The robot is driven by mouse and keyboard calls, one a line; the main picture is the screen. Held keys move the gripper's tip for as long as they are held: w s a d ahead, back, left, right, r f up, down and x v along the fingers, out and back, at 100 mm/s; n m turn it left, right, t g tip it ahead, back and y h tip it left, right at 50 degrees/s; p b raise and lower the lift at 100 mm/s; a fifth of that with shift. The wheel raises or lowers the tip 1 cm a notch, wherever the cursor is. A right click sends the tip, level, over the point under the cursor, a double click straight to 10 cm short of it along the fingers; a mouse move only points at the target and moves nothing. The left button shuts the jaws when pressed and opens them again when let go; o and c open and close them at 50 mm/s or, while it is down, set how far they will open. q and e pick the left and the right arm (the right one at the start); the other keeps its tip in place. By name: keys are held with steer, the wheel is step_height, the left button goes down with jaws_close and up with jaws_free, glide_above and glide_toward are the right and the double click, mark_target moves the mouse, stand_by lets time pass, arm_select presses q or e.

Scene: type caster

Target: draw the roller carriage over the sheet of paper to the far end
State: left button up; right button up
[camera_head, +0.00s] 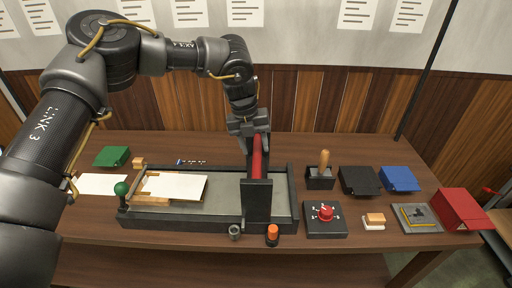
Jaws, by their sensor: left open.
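The roller carriage (257,195) is a dark upright frame with a red roller (257,156). It stands across the press bed (281,209), right of the bed's middle. The sheet of paper (172,187) lies on the left part of the bed, over a tan block, apart from the carriage. My left gripper (249,132) is open at the far end of the carriage, pointing down above the roller; its fingertips are partly hidden and I cannot tell whether they touch it. My right gripper does not show.
A green knob (121,188) stands at the bed's left end. An orange-capped jar (272,234) stands at its front edge.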

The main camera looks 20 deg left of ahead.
arm_select(q)
steer(key=shift+d+f, duration=0.25)
steer(key=shift+f, duration=0.9)
jaws_close()
